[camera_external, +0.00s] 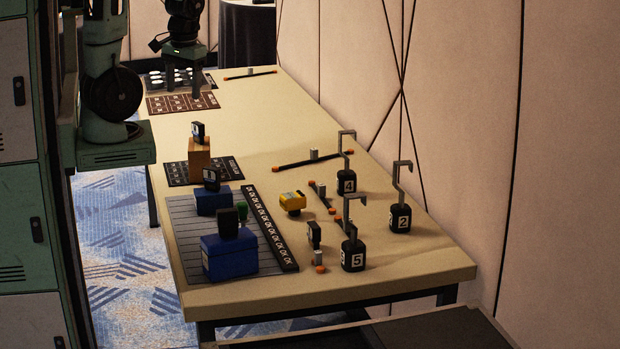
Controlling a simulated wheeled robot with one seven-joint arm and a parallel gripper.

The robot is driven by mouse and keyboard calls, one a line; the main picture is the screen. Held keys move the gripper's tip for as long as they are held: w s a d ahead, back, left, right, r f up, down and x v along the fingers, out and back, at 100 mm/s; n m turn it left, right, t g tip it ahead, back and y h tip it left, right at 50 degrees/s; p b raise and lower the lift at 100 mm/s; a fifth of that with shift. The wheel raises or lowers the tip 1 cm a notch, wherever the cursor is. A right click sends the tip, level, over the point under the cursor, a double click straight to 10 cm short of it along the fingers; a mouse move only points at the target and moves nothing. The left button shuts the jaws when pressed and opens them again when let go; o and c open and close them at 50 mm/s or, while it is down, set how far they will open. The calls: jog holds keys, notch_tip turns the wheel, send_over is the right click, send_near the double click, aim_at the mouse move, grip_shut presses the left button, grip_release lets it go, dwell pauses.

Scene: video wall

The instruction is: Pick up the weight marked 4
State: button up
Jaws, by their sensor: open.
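The weight marked 4 (347,183) is a black block with a white label and a tall grey hook. It stands upright on the right part of the table, behind two similar weights. The weight marked 2 (400,217) stands to its right and nearer. The weight marked 5 (353,256) stands nearest, in front of it. My gripper (182,92) points down at the far left end of the table, by a tray of white round pieces. It is open and far from the weights. Whether its fingers touch anything there is too small to tell.
The table (240,125) is clear in its far middle. A black bar with orange ends (307,160) lies left of weight 4. A yellow device (292,202), blue boxes (230,256) and a wooden block (199,158) stand further left. A wall (450,100) runs along the right side.

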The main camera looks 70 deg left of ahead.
jog(key=w+a+f+n+g+y+b, duration=0.1)
jog(key=w+a+f+b, duration=0.2)
jog(key=w, duration=0.3)
jog(key=w+a+f+n+g+y+b, duration=0.1)
jog(key=w+a+f+n+y+b, duration=0.1)
jog(key=w+a+f+b, duration=0.3)
jog(key=n+t+y+b, duration=0.3)
jog(key=n+y+b, duration=0.3)
jog(key=y+b, duration=0.35)
send_near(348, 133)
jog(key=shift+f+p+x, duration=0.1)
jog(key=shift+p+x, duration=0.9)
jog(key=shift+x, duration=2.35)
jog(key=shift+f+p+x, duration=0.15)
jog(key=shift+p+x, duration=0.8)
jog(key=shift+x, duration=2.45)
jog(key=shift+w+d, duration=0.1)
jog(key=shift+w, duration=0.05)
grip_shut()
jog(key=shift+r, duration=0.25)
